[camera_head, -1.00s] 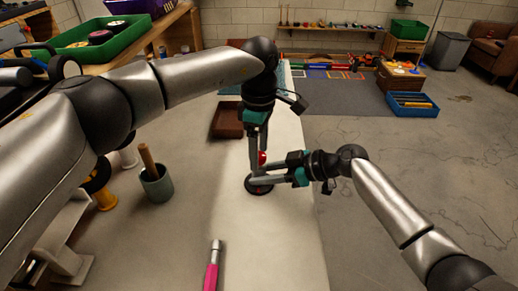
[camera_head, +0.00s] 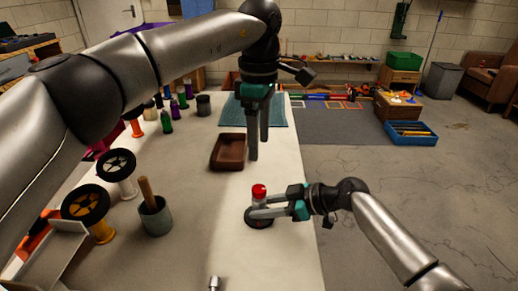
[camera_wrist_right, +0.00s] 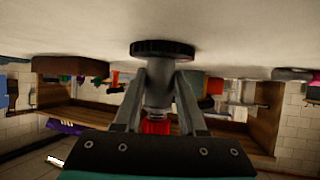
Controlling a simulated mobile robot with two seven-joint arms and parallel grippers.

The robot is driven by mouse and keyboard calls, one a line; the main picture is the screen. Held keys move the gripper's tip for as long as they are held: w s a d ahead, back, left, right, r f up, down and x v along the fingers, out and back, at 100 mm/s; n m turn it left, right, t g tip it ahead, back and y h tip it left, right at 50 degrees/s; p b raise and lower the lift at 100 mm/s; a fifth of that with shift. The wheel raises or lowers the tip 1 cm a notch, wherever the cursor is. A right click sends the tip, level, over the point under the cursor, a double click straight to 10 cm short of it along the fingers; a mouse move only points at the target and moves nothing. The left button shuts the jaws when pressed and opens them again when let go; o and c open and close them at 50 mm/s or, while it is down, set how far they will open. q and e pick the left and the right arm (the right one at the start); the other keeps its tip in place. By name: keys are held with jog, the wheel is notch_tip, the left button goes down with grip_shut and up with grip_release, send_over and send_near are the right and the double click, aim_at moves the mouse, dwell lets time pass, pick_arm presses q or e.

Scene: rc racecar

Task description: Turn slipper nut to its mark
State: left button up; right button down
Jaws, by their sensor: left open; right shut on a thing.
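The slipper assembly stands upright on the pale table, with a black round base (camera_head: 258,222), a short grey post (camera_wrist_right: 158,95) and a red nut (camera_head: 259,190) on top. The wrist view shows it upside down, with the red nut (camera_wrist_right: 156,127) low in the picture. My right gripper (camera_head: 256,206) comes in from the right and is shut on the grey post, below the nut. My left gripper (camera_head: 259,151) is open and empty, fingers down, beyond and above the nut and apart from it. I cannot make out a mark on the nut or base.
A brown tray (camera_head: 227,165) lies behind the assembly, close to my left gripper. A metal tool tip (camera_head: 214,283) shows at the bottom edge. The table's right edge is close to the assembly.

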dwell(0.3)
jog(key=shift+c, duration=2)
grip_release()
jog(key=v, duration=1.2)
